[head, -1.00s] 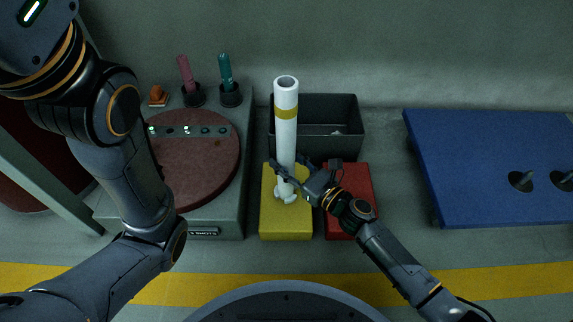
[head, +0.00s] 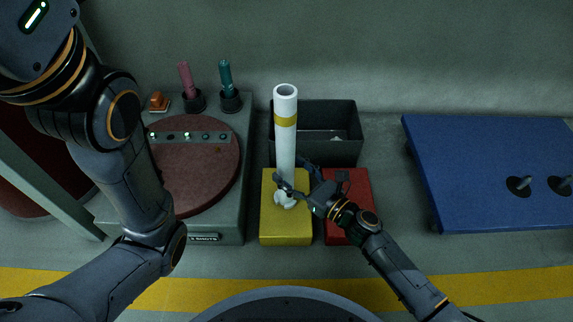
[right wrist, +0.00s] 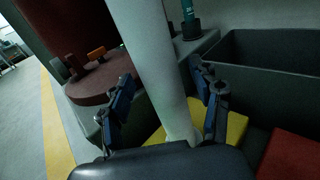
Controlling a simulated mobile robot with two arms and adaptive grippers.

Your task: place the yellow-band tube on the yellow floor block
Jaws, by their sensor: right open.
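The white tube (head: 286,150) with a yellow band stands upright on the yellow floor block (head: 285,232). Its flared foot rests on the block's top. In the right wrist view the tube (right wrist: 155,60) rises between the two fingers, with yellow block (right wrist: 236,128) behind its lower part. My right gripper (head: 293,178) is open around the lower tube, its fingers apart with gaps on both sides. My left arm comes in at the left of the head view, but its gripper is not visible.
A red block (head: 345,180) lies just right of the yellow one. A dark open bin (head: 340,147) stands behind. A grey cabinet with a round brown top (head: 190,180) is at the left, and a blue panel (head: 480,170) at the right.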

